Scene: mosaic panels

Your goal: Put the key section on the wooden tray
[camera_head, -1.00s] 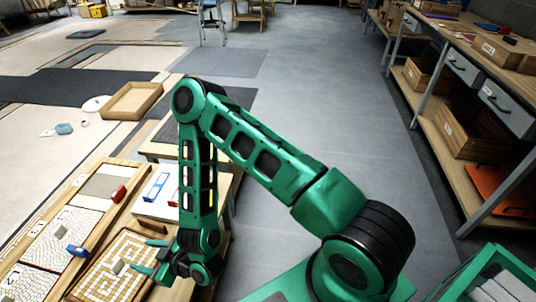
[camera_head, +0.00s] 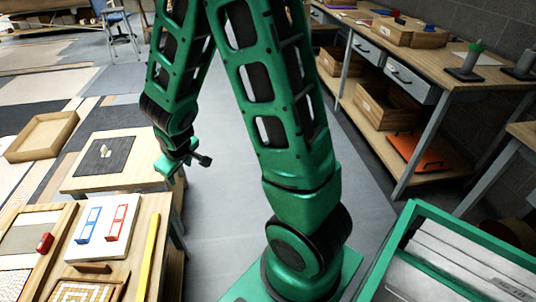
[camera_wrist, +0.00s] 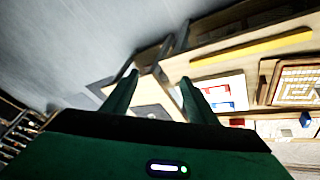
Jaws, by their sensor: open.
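The key section, a white and tan panel with a maze-like key pattern, lies in the wooden frame on the near table. It shows at the bottom left of the head view (camera_head: 82,291), cut off by the edge, and at the right of the wrist view (camera_wrist: 303,82). An empty wooden tray (camera_head: 40,137) lies at the far left. My gripper (camera_head: 187,165) is open and empty, beyond the near table and well apart from the key section. Its two fingers (camera_wrist: 158,80) show nothing between them in the wrist view.
A white board with blue and red frames (camera_head: 105,226), a yellow bar (camera_head: 147,258) and a red block (camera_head: 45,242) are on the near table. A dark mat (camera_head: 103,156) lies on the table behind. A workbench with drawers (camera_head: 420,60) stands right. Grey floor is clear between.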

